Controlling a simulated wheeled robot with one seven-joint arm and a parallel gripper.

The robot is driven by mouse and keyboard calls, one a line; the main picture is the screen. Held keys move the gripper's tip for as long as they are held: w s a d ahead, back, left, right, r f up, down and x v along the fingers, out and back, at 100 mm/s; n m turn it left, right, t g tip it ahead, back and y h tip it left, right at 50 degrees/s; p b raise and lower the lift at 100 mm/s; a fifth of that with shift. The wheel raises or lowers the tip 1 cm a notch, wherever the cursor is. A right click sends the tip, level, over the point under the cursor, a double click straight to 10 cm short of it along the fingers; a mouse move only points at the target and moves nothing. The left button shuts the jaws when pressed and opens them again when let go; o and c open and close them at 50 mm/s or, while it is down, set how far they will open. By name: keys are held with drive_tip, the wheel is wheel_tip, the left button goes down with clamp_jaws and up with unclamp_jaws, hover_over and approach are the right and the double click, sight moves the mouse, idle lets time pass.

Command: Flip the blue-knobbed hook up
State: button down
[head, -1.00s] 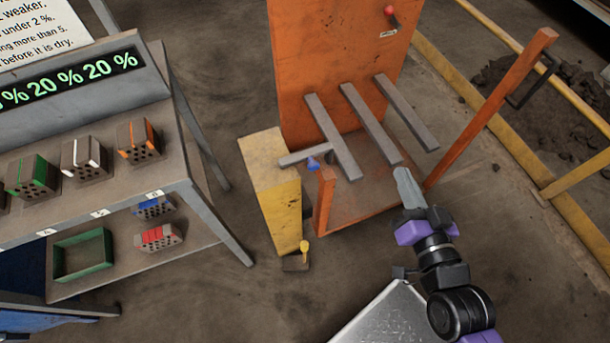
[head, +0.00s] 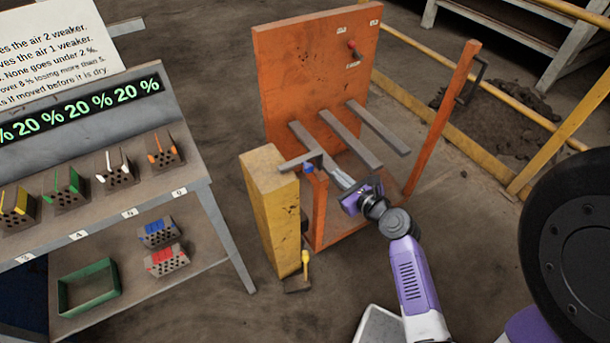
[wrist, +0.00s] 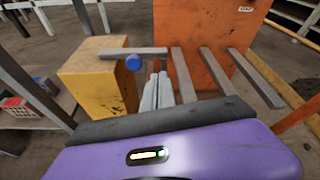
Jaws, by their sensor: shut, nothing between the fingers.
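The blue knob (head: 308,169) sits at the end of a short grey bar, the hook (head: 297,161), beside the orange rack (head: 312,85). The hook lies roughly level, reaching from above the yellow block across to the grey prongs. In the wrist view the blue knob (wrist: 133,62) hangs just under the hook bar (wrist: 132,52). My gripper (head: 338,177) is shut and empty, its fingers just right of the knob. In the wrist view the fingertips (wrist: 158,78) are close to the knob, with a small gap visible between them. Whether they touch the hook cannot be told.
Several grey prongs (head: 350,138) stick out from the orange rack. A yellow block (head: 270,205) stands left of the knob, with a yellow-knobbed pedal (head: 304,265) at its foot. An orange post (head: 443,115) rises at right. A shelf (head: 110,225) with bricks is at left.

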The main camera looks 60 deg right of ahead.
sight(318, 166)
drive_tip(key=shift+w+a+f+m+y, duration=0.15)
drive_tip(key=shift+a+m, duration=0.15)
drive_tip(key=shift+m, duration=0.25)
drive_tip(key=shift+w+a+f+m+y, duration=0.15)
drive_tip(key=shift+a+m, duration=0.1)
drive_tip(key=shift+m, duration=0.3)
drive_tip(key=b+x, duration=0.1)
drive_tip(key=x, duration=0.9)
drive_tip(key=shift+r, duration=0.15)
drive_tip(key=shift+r, duration=0.1)
